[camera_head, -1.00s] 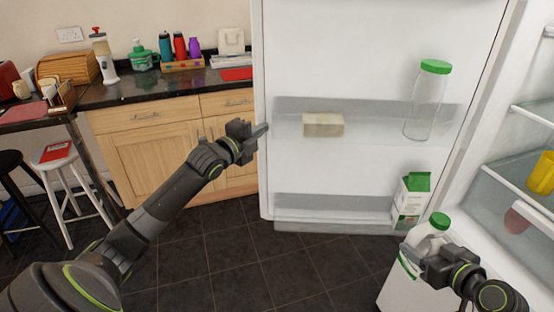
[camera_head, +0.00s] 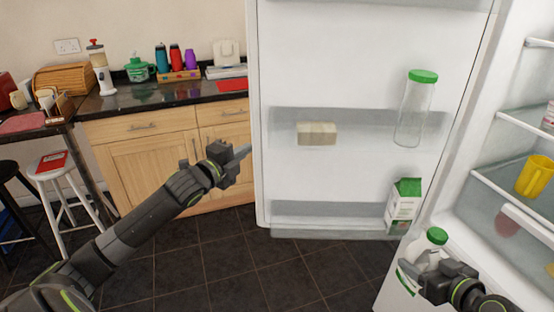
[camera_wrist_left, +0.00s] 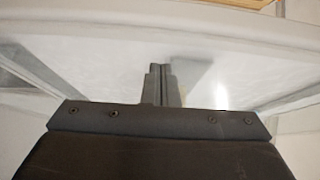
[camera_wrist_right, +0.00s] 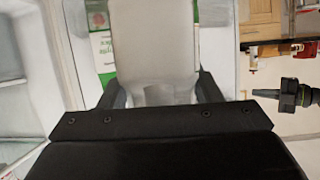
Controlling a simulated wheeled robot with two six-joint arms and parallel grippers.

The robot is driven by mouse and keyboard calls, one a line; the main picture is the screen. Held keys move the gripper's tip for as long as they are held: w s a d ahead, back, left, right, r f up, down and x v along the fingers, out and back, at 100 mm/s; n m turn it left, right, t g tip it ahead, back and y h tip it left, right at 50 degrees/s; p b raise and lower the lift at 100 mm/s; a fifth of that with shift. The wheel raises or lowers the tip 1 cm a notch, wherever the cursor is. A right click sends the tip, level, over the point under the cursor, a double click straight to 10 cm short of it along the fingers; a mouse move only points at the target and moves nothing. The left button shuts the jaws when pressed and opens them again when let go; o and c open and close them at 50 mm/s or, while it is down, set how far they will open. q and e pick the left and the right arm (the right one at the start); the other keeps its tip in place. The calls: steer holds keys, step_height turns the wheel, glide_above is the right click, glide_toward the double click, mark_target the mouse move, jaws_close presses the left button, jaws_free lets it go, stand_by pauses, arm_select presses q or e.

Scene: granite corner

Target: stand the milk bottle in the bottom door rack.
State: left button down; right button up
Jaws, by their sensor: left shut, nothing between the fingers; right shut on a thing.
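The milk bottle (camera_head: 428,246), white with a green cap, is in my right gripper (camera_head: 428,280) at the lower right of the head view. In the right wrist view the bottle (camera_wrist_right: 155,45) fills the gap between the fingers. It looks near upright, in front of the open fridge door. The bottom door rack (camera_head: 310,213) is a clear tray low on the door, beyond the bottle. A green-and-white carton (camera_head: 403,208) stands at its right end. My left gripper (camera_head: 243,153) is shut and empty by the door's free edge; the bottle's base is hidden in the head view.
The upper door rack (camera_head: 355,123) holds a pale block (camera_head: 317,133) and a clear green-capped bottle (camera_head: 415,108). Fridge shelves with a yellow mug (camera_head: 535,177) are at right. The bottom rack is clear left of the carton. A counter (camera_head: 150,98) stands at left.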

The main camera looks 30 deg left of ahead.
steer(key=shift+s+d+r, duration=0.15)
steer(key=shift+s+r, duration=0.1)
steer(key=shift+r, duration=0.25)
steer(key=shift+w+r+p, duration=0.2)
steer(key=shift+p, duration=0.3)
steer(key=shift+s+r, duration=0.1)
steer(key=shift+r, duration=0.1)
arm_select(q)
steer(key=s+a, duration=0.1)
steer(key=s, duration=0.5)
steer(key=shift+s+a+r, duration=0.15)
steer(key=shift+s+a, duration=0.1)
steer(key=shift+a, duration=0.05)
